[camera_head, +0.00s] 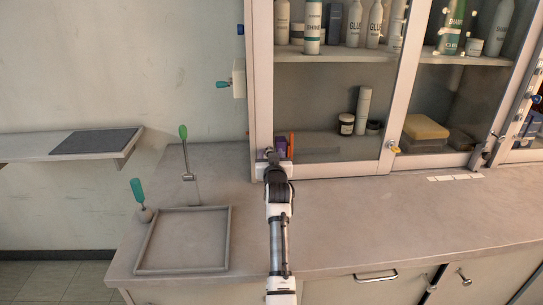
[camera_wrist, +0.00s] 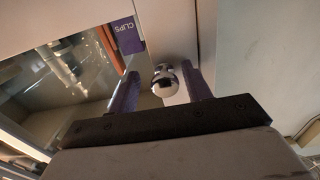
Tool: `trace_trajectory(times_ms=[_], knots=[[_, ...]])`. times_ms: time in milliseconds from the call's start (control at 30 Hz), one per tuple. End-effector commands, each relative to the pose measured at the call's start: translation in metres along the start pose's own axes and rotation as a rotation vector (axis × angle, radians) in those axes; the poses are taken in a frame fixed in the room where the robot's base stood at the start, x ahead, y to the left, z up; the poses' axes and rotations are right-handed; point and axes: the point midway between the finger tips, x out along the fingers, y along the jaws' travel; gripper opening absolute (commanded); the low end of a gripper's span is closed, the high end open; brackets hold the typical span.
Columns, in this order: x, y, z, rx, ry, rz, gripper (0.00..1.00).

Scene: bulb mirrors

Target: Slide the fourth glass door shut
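The glass-fronted cabinet stands on the counter in the head view, with a pale-framed glass door (camera_head: 330,95) at its left. I cannot tell which door is the fourth. My gripper (camera_head: 270,154) is at the lower left corner of this door and partly hides it. In the wrist view a round silver knob (camera_wrist: 165,82) on the pale frame (camera_wrist: 178,45) sits between the two dark fingers of my gripper (camera_wrist: 161,75). The fingers are apart, one on each side of the knob, and I see no clear grip on it. Glass (camera_wrist: 75,75) shows left of the frame.
A purple box marked CLIPS (camera_wrist: 127,36) and an orange item (camera_wrist: 106,42) are near the left finger. Bottles and jars stand on the cabinet shelves. A shallow tray (camera_head: 228,240) and green-handled tools (camera_head: 183,132) are on the counter at left. The counter (camera_head: 370,220) in front is mostly clear.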

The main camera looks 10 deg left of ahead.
Motion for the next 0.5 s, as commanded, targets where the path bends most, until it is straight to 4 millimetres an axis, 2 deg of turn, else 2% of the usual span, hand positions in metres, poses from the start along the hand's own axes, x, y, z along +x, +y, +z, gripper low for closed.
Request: trace_trajectory(times_ms=[333, 500], knots=[[-0.002, 0.000, 0.000, 0.000, 0.002, 0.000, 0.50], [-0.017, 0.000, 0.001, -0.001, 0.003, 0.000, 0.50]])
